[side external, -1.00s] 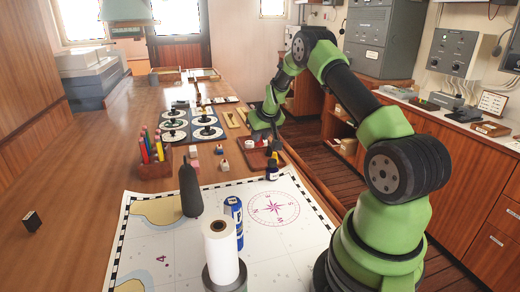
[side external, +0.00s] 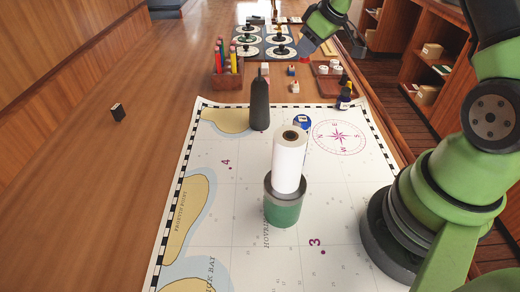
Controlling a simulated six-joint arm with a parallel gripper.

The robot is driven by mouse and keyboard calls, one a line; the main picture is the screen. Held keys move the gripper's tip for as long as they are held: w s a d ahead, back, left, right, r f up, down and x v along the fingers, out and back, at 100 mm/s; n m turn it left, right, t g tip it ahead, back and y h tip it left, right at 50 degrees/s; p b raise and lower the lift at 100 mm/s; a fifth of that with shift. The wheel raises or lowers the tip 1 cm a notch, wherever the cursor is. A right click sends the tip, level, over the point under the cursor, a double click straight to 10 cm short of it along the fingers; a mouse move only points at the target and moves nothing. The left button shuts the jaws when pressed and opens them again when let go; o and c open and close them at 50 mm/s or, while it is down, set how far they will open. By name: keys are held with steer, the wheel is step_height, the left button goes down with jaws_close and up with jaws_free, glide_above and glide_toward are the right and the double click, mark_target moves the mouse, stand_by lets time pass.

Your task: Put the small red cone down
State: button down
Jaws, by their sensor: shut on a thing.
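My gripper (side external: 307,51) is at the top of the side external view, low over the far part of the wooden table, to the right of the round dials. It is shut on a small red thing (side external: 305,59), which I take to be the small red cone. Only a little red shows at the jaw tips. Its shape is too small to make out, and I cannot tell whether it touches the table.
Small blocks (side external: 294,87), a brown tray (side external: 321,70) and a dark bottle (side external: 345,97) stand near my gripper.

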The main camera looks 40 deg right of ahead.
steer(key=s+a+r+n+g+y, duration=0.1)
steer(key=s+a+n+g+y, duration=0.15)
steer(key=a+n, duration=0.6)
steer(key=s+a+n+g+y, duration=0.25)
steer(key=a+n, duration=0.35)
steer(key=a, duration=0.6)
steer(key=shift+m, duration=0.25)
steer(key=f, duration=1)
steer(key=w+f, duration=0.1)
steer(key=f, duration=0.4)
steer(key=shift+d, duration=0.35)
steer(key=shift+f, duration=0.1)
steer(key=c, duration=1)
jaws_free()
steer(key=shift+f, duration=0.1)
